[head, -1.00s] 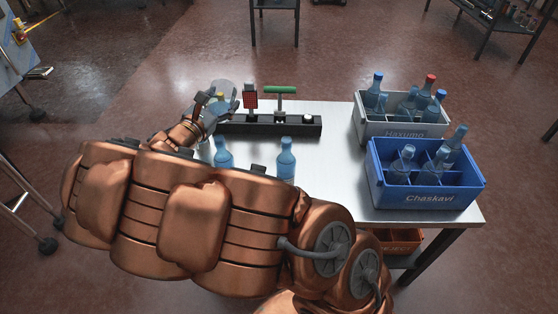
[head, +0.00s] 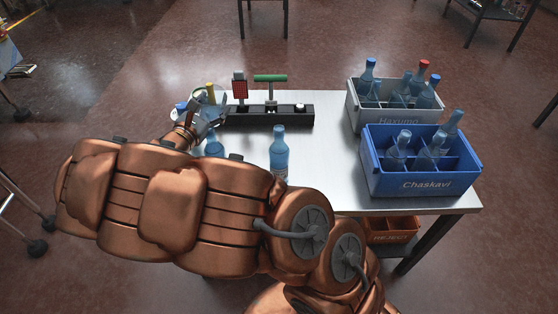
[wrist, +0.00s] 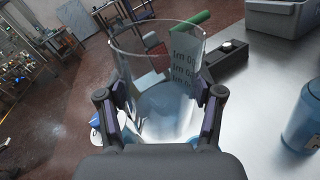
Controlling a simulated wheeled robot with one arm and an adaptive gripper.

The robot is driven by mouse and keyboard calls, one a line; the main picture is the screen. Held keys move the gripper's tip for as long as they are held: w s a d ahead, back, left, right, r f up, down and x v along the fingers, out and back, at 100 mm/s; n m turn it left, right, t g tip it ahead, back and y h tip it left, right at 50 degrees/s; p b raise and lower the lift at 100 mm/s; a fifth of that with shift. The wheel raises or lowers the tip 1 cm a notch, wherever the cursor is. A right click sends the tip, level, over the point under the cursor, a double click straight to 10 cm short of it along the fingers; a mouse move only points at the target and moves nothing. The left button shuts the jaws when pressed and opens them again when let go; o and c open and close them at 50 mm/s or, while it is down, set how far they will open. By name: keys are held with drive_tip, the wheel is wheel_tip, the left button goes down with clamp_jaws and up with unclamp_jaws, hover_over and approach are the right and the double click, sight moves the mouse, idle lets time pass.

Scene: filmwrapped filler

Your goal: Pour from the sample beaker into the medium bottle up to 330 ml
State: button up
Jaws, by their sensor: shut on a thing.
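My gripper (wrist: 160,105) is shut on the clear sample beaker (wrist: 185,50), its fingers on either side of the glass. The beaker has printed ml marks on its right side. Pale bluish-white shows in its lower part; I cannot tell a liquid level. In the head view my gripper (head: 208,112) is at the table's far left. Two blue bottles, one in the middle (head: 279,152) and one partly behind my arm (head: 213,146), stand on the table; I cannot tell which is the medium bottle. A blue bottle (wrist: 305,120) also shows right of the gripper in the wrist view.
A black bar (head: 280,117) with a red display (head: 239,88), a green-topped stand (head: 270,78) and a button lies behind the bottles. A grey crate (head: 375,117) and a blue crate (head: 420,184) with bottles stand right. An orange bin (head: 390,238) is below. The table centre-right is clear.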

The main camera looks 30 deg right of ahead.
sight(209, 90)
drive_tip(key=shift+r+p, duration=1.75)
drive_tip(key=shift+r, duration=0.75)
